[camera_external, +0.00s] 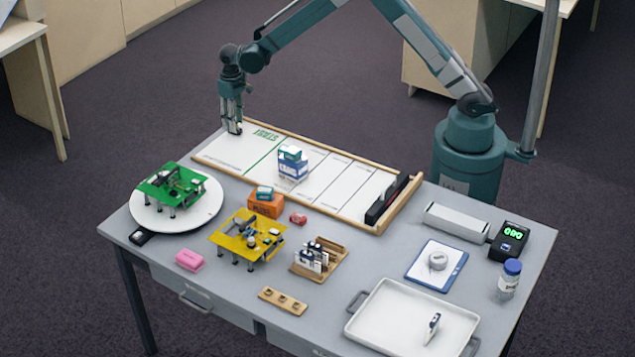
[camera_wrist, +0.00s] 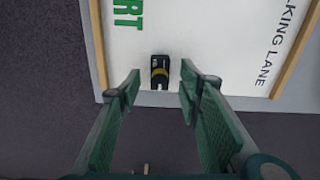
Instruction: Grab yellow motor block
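A small dark block with a yellow band (camera_wrist: 160,72) lies at the edge of the white lane board (camera_wrist: 205,35), by the green lettering, in the wrist view. I cannot tell for sure that it is the yellow motor block. My gripper (camera_wrist: 161,82) is open, with its two green fingers on either side of this block and apart from it. In the external view my gripper (camera_external: 235,130) points down at the board's far left end and hides most of the block. A yellow platform on legs (camera_external: 247,236) with parts on top stands mid-table.
A blue and white box (camera_external: 293,164) stands on the lane board. A green platform (camera_external: 172,185) on a white turntable (camera_external: 208,207), an orange box (camera_external: 265,205) and a pink block (camera_external: 189,260) stand nearer. A white tray (camera_external: 385,335) is at front right.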

